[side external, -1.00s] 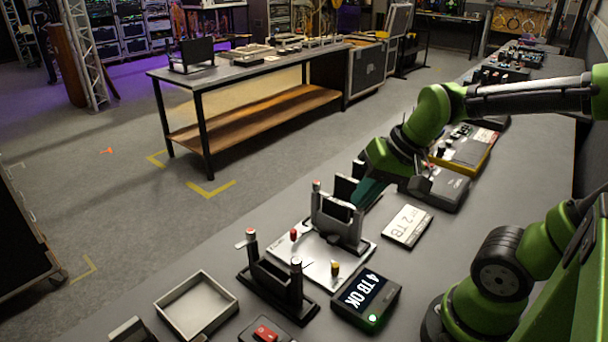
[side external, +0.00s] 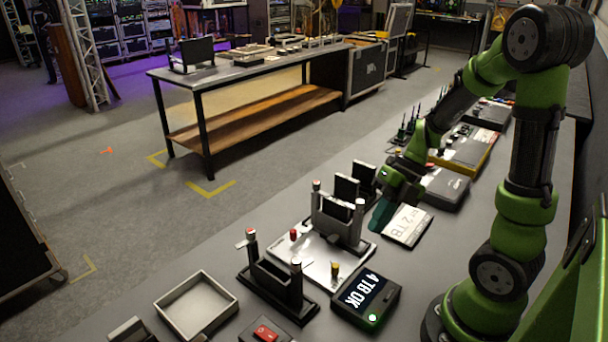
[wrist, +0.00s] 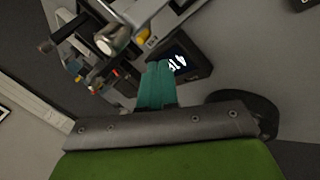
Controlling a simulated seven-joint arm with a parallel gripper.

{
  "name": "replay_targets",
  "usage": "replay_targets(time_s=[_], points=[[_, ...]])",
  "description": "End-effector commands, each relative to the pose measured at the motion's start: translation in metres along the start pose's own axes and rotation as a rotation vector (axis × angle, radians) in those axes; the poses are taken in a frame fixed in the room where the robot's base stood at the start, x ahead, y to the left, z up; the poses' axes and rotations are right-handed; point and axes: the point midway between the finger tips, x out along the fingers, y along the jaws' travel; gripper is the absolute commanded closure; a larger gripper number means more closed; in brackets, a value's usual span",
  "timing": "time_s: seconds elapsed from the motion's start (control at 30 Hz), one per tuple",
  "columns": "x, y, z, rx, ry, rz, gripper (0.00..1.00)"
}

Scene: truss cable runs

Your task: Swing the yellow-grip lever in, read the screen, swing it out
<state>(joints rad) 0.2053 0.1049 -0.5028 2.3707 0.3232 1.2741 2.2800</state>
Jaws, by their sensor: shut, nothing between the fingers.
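The yellow-grip lever (side external: 335,270) stands on a pale plate (side external: 318,272) in front of the grey drive dock (side external: 338,218). A red-grip lever (side external: 294,236) stands at the plate's left side. The screen box (side external: 366,298) reads "4 TB OK", with a green light lit at its corner. In the wrist view the screen (wrist: 178,62) is small and its text is unclear. My gripper (side external: 377,222) is shut and empty, its teal fingers pointing down between the dock and the "2 TB" card (side external: 407,226). The fingers (wrist: 157,70) also show in the wrist view, apart from the lever.
A black dock (side external: 278,285) stands left of the screen box. A pale open tray (side external: 197,305) lies further left, and a box with a red switch (side external: 266,332) at the front. Dark slabs (side external: 345,187) stand behind the grey dock. Cases line the bench at the back right.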

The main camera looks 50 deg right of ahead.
Motion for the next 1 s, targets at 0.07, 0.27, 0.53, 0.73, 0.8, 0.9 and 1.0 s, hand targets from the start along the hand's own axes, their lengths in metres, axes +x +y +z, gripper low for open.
replay_targets(time_s=[0.07,0.27,0.53,0.73,0.8,0.9,1.0], points=[[-0.002,0.003,0.001,0.147,0.0,0.02,1.0],[-0.002,0.008,0.0,0.365,0.012,0.041,1.0],[-0.002,0.008,-0.001,0.415,0.015,0.042,1.0],[-0.001,0.008,-0.001,0.413,0.015,0.041,1.0],[0.002,0.009,-0.001,0.413,0.017,0.042,1.0],[0.013,0.009,-0.001,0.414,0.019,0.041,1.0],[0.03,0.009,-0.002,0.415,0.021,0.038,1.0]])
